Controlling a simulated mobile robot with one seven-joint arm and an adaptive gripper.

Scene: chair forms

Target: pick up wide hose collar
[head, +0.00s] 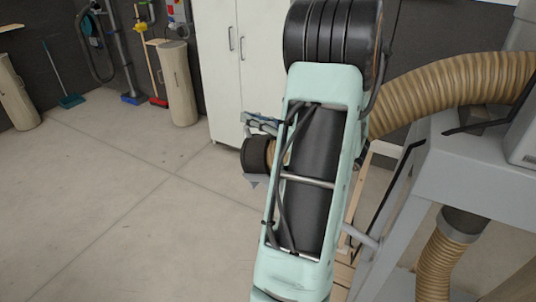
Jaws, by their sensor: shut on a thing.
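The wide hose collar (256,156) is a dark, round cuff at the free end of a ribbed tan hose (450,85). It shows just left of my arm, in front of the white cabinet's base and above the floor. My gripper (257,150) is at the collar and shut on it. Part of the gripper shows above the collar and a small grey tip shows below it. My arm hides the rest of the gripper and the middle of the hose.
A grey machine stand (480,170) is at the right, with a second tan hose (440,265) under it. Wooden boards lie beside the stand. A white cabinet (250,60) stands behind. The concrete floor (120,210) at left is clear.

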